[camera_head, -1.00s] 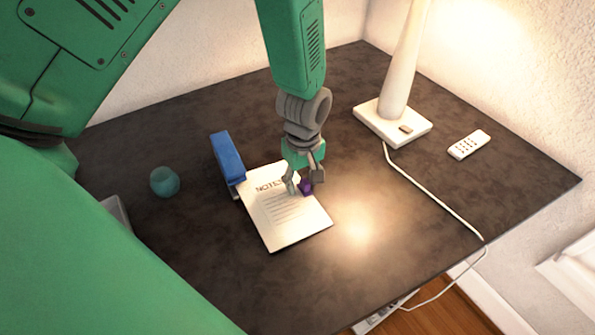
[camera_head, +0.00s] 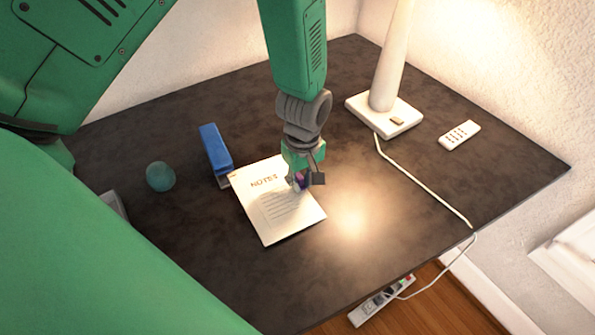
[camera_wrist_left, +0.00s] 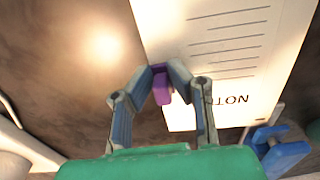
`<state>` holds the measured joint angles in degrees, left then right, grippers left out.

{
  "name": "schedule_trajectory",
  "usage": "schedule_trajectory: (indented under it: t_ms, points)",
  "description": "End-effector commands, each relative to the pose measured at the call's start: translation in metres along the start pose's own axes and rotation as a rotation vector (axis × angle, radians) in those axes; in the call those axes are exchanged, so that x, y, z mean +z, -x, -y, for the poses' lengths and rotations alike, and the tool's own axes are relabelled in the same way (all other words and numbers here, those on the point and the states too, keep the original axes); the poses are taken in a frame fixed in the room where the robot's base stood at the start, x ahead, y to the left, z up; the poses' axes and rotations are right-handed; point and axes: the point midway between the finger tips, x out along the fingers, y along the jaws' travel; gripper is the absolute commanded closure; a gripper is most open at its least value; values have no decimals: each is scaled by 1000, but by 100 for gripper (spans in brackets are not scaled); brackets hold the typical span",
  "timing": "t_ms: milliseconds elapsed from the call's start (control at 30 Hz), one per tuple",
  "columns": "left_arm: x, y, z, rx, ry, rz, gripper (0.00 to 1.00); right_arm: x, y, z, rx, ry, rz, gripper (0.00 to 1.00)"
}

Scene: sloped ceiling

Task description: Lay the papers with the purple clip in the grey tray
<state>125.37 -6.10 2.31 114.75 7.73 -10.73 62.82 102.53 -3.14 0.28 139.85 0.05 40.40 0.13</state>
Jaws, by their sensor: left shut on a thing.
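The papers (camera_head: 283,220) are a white sheet headed NOTES. They lie on or just above the dark desk in the head view and also show in the left wrist view (camera_wrist_left: 225,45). The purple clip (camera_head: 300,181) is on their edge near the heading, and it shows between the fingers in the left wrist view (camera_wrist_left: 161,88). My left gripper (camera_head: 305,182) is shut on the purple clip from above. A grey edge (camera_head: 113,207) at the left of the desk, partly hidden by my green body, may be the grey tray. My right gripper is not in view.
A blue stapler (camera_head: 215,150) stands close to the papers' upper left. A teal round object (camera_head: 160,176) is further left. A white lamp (camera_head: 384,114), its cord and a white remote (camera_head: 460,135) are at the right. The desk's front middle is clear.

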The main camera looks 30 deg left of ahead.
Motion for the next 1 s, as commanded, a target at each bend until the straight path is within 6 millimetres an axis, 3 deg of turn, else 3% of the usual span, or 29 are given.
schedule_trajectory:
  t_ms: [1000]
  points:
    - [46, 0, 0, 5, 0, 2, 100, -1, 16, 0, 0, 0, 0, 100]
